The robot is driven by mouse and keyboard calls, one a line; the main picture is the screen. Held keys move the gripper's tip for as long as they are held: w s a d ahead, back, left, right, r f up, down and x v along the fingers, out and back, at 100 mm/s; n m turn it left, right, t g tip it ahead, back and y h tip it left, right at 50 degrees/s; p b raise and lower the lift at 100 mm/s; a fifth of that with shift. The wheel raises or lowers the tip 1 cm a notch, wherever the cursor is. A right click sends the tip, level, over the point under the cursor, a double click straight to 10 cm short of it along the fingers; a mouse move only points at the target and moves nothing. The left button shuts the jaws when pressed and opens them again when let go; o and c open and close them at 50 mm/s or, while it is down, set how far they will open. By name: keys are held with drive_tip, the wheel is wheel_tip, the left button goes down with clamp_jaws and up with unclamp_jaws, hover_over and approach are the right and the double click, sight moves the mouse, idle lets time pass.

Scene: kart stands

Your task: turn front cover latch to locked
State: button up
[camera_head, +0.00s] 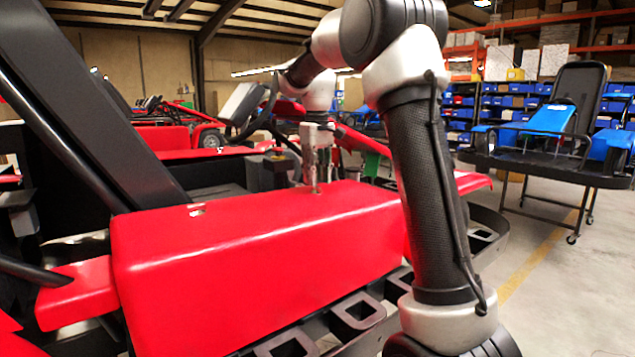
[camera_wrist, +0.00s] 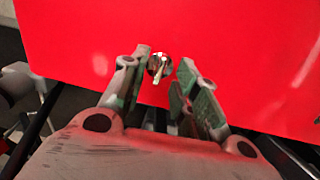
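The red cover (camera_head: 260,245) is a large box-shaped panel in the middle of the head view. It also fills most of the wrist view (camera_wrist: 240,45). A small metal latch (camera_wrist: 158,66) with a narrow raised tab sits on the cover in the wrist view. My gripper (camera_wrist: 162,80) is open, with one finger to each side of the latch in that picture and a gap on both sides. In the head view, my gripper (camera_head: 316,182) points down at the cover's far top edge. Whether the fingertips touch the cover cannot be told. Another small metal fitting (camera_head: 197,210) shows on the cover's left top.
A steering wheel (camera_head: 258,112) stands behind the cover. A black frame bar (camera_head: 75,95) slants across the left. A black bumper with openings (camera_head: 355,312) runs along the cover's near side. A wheeled stand (camera_head: 545,165) with blue parts is at right; the floor between is clear.

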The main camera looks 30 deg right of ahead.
drive_tip(key=shift+f, duration=1.05)
clamp_jaws()
drive_tip(key=m, duration=0.4)
drive_tip(key=shift+a+m, duration=0.15)
drive_tip(key=shift+m, duration=0.25)
drive_tip(key=m, duration=0.4)
drive_tip(key=shift+m, duration=0.3)
drive_tip(key=m, duration=0.4)
drive_tip(key=shift+w+a, duration=0.1)
drive_tip(key=shift+m, duration=2.1)
